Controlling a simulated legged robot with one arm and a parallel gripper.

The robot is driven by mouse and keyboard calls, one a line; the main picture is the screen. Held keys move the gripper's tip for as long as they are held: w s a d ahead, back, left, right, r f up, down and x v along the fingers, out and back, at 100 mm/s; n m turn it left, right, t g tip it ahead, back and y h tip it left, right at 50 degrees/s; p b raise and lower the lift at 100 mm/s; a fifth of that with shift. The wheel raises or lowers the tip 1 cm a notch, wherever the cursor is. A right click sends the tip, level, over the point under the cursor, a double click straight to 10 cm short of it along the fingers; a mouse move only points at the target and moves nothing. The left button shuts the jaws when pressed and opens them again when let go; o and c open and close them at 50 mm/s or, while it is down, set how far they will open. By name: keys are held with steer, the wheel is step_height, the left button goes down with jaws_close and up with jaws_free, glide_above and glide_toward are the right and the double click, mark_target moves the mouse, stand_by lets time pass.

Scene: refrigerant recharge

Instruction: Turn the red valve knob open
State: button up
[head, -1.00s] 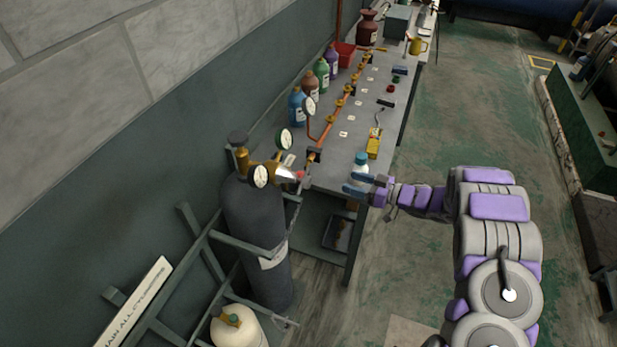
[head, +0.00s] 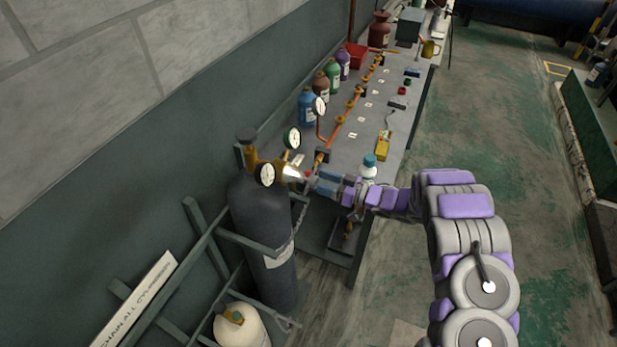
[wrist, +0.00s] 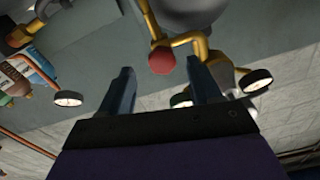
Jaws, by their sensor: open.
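The red valve knob (wrist: 161,60) shows in the wrist view on a brass fitting, ahead of my gripper and between the lines of its two fingers. In the head view the red knob (head: 308,175) is a small spot at the regulator, just left of my fingertips. My gripper (wrist: 158,85) is open and empty, its two dark blue fingers apart. In the head view my gripper (head: 318,182) points left at the regulator, over the near end of the bench. The brass regulator (head: 252,160) with round gauges tops a dark grey cylinder (head: 262,225). Contact with the knob is not visible.
A white bottle with a blue cap (head: 368,167) stands on the bench (head: 335,185) close behind my wrist. A copper manifold pipe (head: 343,120) and several coloured bottles line the bench. A metal rack (head: 215,255) and a cream cylinder (head: 240,325) stand at lower left.

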mark_target(308, 176)
steer(key=x, duration=0.5)
steer(key=shift+a, duration=0.4)
steer(key=shift+d, duration=0.15)
steer(key=shift+c, duration=0.4)
steer(key=shift+d, duration=0.1)
steer(key=shift+c, duration=0.6)
steer(key=c, duration=0.8)
